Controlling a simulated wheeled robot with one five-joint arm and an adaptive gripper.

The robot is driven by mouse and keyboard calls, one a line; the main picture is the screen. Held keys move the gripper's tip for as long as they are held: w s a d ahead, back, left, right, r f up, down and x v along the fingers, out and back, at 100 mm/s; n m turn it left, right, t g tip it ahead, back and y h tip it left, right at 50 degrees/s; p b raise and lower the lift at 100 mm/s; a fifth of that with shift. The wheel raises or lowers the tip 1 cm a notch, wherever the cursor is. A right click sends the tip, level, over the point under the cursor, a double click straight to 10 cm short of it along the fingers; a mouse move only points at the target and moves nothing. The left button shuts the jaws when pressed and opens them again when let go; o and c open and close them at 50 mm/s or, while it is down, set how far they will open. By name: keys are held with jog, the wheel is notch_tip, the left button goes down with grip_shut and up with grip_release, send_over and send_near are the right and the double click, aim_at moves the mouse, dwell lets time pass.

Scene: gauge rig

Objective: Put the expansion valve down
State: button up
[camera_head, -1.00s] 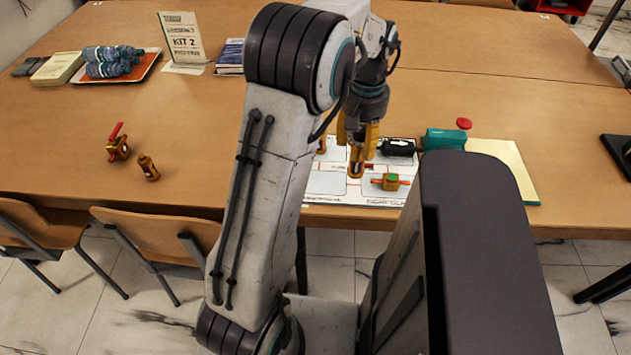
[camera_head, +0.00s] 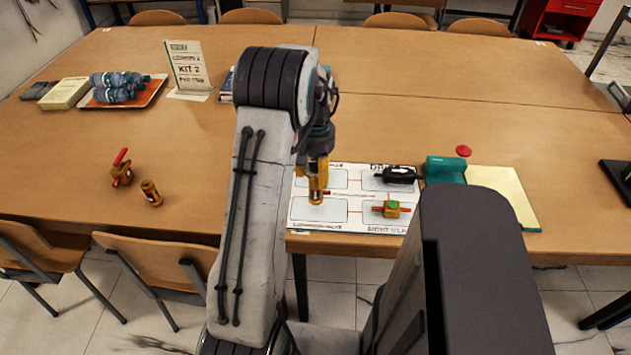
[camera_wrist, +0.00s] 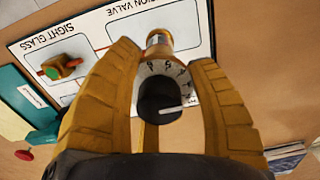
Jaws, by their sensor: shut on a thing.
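My gripper (camera_head: 318,180) is shut on the expansion valve (camera_head: 316,198), a brass body with a black knob (camera_wrist: 158,98) over a pale marked dial. In the wrist view the valve sits between the two yellow fingers, its brass end pointing away. In the head view it hangs at the lower left field of the white printed mat (camera_head: 350,225); whether it touches the mat I cannot tell. The wrist view shows the mat's printing upside down, with "SIGHT GLASS" and part of "EXPANSION VALVE" readable.
A brass part with a green top (camera_head: 392,208) lies on the mat's lower right field, a black cylinder (camera_head: 398,174) above it. A teal device (camera_head: 444,169) stands right of them. A red-handled valve (camera_head: 121,170) and a brass fitting (camera_head: 151,192) lie at left, with clear table around.

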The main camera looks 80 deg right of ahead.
aim_at(315, 184)
jog(key=shift+f, duration=2.05)
jog(key=shift+f, duration=0.2)
jog(key=o, duration=1.2)
jog(key=shift+r, duration=0.1)
notch_tip(315, 184, up, 12)
jog(key=shift+r, duration=0.1)
